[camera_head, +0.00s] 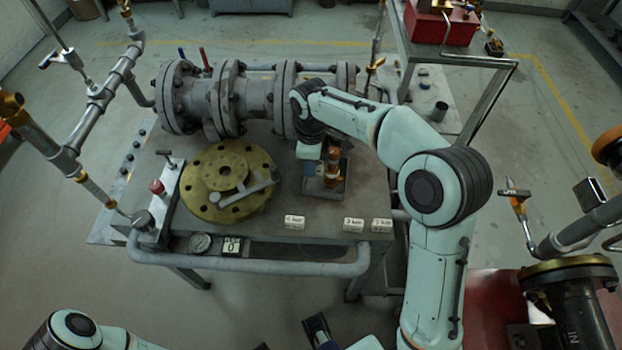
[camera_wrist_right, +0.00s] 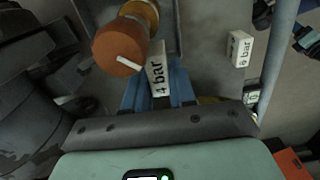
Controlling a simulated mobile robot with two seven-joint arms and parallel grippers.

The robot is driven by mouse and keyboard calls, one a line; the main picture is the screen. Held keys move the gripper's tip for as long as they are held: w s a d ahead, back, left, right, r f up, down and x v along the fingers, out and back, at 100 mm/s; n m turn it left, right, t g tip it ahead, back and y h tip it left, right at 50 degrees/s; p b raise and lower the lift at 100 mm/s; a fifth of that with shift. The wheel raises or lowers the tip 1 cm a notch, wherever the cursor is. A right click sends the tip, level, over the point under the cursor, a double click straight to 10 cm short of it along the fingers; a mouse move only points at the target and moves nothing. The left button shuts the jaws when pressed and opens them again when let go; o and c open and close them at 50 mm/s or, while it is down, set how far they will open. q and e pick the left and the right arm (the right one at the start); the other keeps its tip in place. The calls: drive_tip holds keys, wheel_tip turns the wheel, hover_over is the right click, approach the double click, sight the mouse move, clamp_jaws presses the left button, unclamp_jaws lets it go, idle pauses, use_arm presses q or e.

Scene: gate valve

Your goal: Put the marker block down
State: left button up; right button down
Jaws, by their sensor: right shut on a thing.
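My right gripper (camera_head: 312,169) hangs over the small dark tray (camera_head: 325,190) on the bench. In the right wrist view its blue fingers (camera_wrist_right: 158,84) are shut on a white marker block (camera_wrist_right: 157,72) lettered "4 bar". A copper-coloured fitting with an orange-brown round end (camera_wrist_right: 118,47) is close beside the block; it also shows in the tray in the head view (camera_head: 333,165). I cannot tell whether the block touches the tray or the fitting.
Other white marker blocks stand along the bench's front edge, at left (camera_head: 294,222), middle (camera_head: 353,225) and right (camera_head: 382,226). A yellow flange disc (camera_head: 205,205) lies left of the tray, with a grey tool on it. The flanged valve pipe (camera_head: 258,97) runs behind.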

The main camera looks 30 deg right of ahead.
sight(311, 186)
wheel_tip(311, 186, down, 7)
drive_tip(key=shift+r+b, duration=0.15)
drive_tip(key=shift+b, duration=0.3)
drive_tip(key=c, duration=0.9)
unclamp_jaws()
drive_tip(key=shift+c, duration=0.2)
wheel_tip(311, 186, up, 12)
drive_tip(key=shift+r+p, duration=0.1)
drive_tip(key=shift+p, duration=0.9)
